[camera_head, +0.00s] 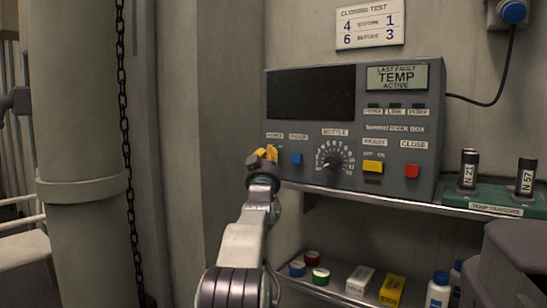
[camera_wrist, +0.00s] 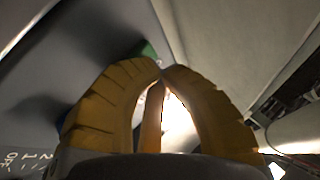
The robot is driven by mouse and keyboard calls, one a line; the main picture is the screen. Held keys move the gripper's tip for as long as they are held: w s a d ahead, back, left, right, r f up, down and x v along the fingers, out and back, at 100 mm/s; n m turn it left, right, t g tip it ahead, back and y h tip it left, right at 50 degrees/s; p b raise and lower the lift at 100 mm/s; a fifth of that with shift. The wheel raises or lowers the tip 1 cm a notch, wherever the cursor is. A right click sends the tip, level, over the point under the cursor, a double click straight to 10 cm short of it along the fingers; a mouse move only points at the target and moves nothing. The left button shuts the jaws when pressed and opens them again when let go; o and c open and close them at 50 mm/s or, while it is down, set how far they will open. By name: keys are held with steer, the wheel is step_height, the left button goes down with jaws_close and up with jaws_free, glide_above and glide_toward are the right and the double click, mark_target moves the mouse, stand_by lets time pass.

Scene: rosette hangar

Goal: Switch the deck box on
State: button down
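The deck box (camera_head: 345,180) is a grey panel on a shelf, with a large dark screen (camera_head: 311,92). Its small display (camera_head: 396,77) reads "LAST FAULT TEMP ACTIVE". Small indicators (camera_head: 395,106) below it look dark. My gripper (camera_head: 264,153) is at the box's lower left corner, just under the leftmost label (camera_head: 274,136), which seems to read POWER. The control under that label is hidden behind the gripper. In the wrist view, my yellow fingers (camera_wrist: 162,70) meet at the tips, with a small green patch (camera_wrist: 148,50) beyond; I see nothing clearly held.
Beside my gripper is a blue button (camera_head: 297,158). Further right are the bottle knob (camera_head: 334,162), a yellow switch (camera_head: 373,167) and a red button (camera_head: 411,171). A green stand (camera_head: 487,200) holds dark cylinders. A lower shelf holds jars, boxes and bottles. A chain (camera_head: 127,150) hangs left.

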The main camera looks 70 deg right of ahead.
steer(key=shift+s+d+r, duration=0.15)
steer(key=shift+s+d, duration=0.1)
steer(key=shift+s, duration=0.05)
stand_by(0.8)
steer(key=shift+a, duration=0.2)
steer(key=shift+w+a+b, duration=0.1)
steer(key=shift+a+b, duration=0.2)
steer(key=shift+a, duration=0.15)
steer(key=shift+w, duration=0.15)
stand_by(0.4)
